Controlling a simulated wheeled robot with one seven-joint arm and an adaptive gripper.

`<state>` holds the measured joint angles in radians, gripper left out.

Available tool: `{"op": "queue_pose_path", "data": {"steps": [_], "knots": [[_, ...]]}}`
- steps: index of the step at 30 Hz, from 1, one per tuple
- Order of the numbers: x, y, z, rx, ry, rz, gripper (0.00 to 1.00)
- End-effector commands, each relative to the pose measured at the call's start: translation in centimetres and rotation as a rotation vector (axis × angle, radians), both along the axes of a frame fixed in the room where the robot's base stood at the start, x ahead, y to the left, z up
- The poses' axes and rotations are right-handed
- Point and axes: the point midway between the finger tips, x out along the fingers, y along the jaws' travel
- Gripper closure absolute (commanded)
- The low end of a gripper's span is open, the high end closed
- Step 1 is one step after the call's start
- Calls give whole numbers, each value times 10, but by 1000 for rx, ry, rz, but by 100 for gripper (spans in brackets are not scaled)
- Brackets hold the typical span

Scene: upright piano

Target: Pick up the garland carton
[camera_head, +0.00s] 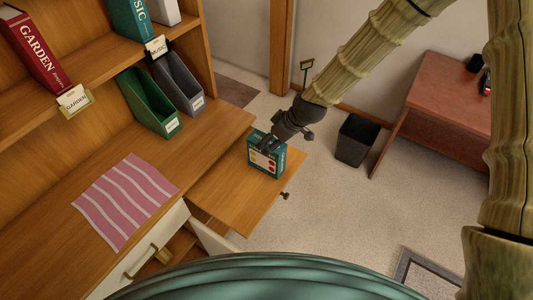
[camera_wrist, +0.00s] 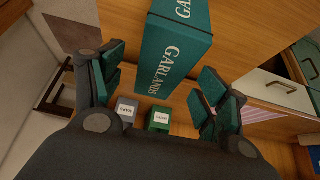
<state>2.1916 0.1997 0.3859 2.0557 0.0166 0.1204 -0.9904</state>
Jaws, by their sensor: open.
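The garland carton (camera_head: 263,161) is a teal box with a pale front panel bearing coloured dots. It stands on a pulled-out wooden board (camera_head: 222,196) in the head view. In the wrist view the carton (camera_wrist: 172,58) shows its teal side lettered "GARLANDS", between and beyond the fingers. My gripper (camera_head: 270,143) is at the carton's top in the head view. In the wrist view my gripper (camera_wrist: 160,88) is open, with teal pads on either side of the carton's near end.
Green (camera_head: 152,102) and grey (camera_head: 178,82) file holders stand on the desk left of the carton. A pink striped cloth (camera_head: 125,200) lies at its front. A black bin (camera_head: 355,140) and a reddish table (camera_head: 440,100) stand to the right. Carpet between is clear.

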Motion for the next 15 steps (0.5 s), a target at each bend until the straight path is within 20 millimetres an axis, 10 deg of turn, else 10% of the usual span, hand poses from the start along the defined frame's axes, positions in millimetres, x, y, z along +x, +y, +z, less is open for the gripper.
{"op": "queue_pose_path", "data": {"steps": [15], "knots": [[8,16,-35,0,0,0,26]]}}
